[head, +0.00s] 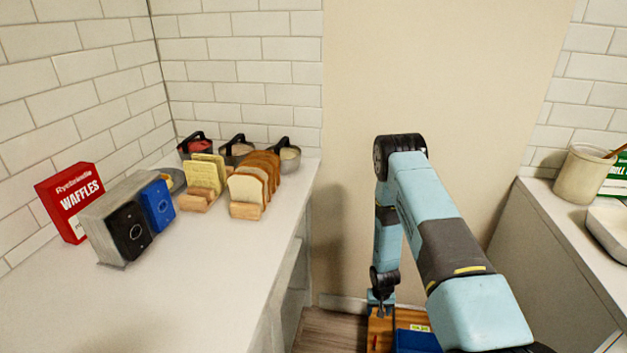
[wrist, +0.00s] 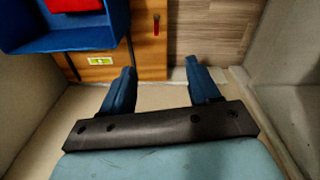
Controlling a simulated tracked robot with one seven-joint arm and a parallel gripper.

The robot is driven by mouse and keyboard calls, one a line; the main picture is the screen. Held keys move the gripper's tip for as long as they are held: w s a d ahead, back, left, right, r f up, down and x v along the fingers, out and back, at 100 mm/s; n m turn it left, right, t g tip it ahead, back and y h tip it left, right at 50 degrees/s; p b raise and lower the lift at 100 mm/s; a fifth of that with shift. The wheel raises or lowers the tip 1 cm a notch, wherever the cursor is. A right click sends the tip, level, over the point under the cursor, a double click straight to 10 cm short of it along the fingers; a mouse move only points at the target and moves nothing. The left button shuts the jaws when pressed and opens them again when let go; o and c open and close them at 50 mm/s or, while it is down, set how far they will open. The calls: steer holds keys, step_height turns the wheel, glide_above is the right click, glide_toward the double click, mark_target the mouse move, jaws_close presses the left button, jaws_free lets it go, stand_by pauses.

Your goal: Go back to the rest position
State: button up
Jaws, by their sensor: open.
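My gripper (wrist: 160,88) shows in the wrist view with its two blue fingers spread apart and nothing between them. It points down toward the floor. In the head view my light blue arm reaches out between the two counters and bends down, and the fingertips are hard to make out there. Below the arm in the head view is a wooden surface (head: 378,332) with a blue bin (head: 416,341) on it. The wrist view shows the same blue bin (wrist: 85,32) at upper left, with a red thing (wrist: 72,5) in it.
The left counter (head: 200,270) holds a red waffles box (head: 72,203), a toaster (head: 125,222), bread slices in wooden racks (head: 250,188) and several metal pots (head: 237,150). The right counter (head: 560,225) holds a cream crock (head: 582,175) and a white dish (head: 608,232). The gap between is narrow.

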steer(key=w+r+t, duration=0.1)
steer(key=w+r, duration=0.2)
steer(key=r, duration=1.5)
steer(key=w+r+t, duration=0.1)
steer(key=w+r, duration=0.3)
steer(key=r, duration=1.3)
steer(key=s+d+v, duration=0.1)
steer(key=v, duration=1.2)
steer(key=s+r+t, duration=0.2)
steer(key=s+r, duration=1.2)
steer(key=r, duration=0.5)
steer(key=s+r, duration=0.3)
steer(key=s, duration=0.6)
steer(key=s+a+r+t, duration=0.1)
steer(key=s+r, duration=0.2)
steer(key=s, duration=0.6)
steer(key=shift+s+a+r+n+y, duration=0.2)
steer(key=shift+a+r+n+y, duration=0.1)
steer(key=shift+r, duration=0.1)
steer(key=shift+c, duration=0.2)
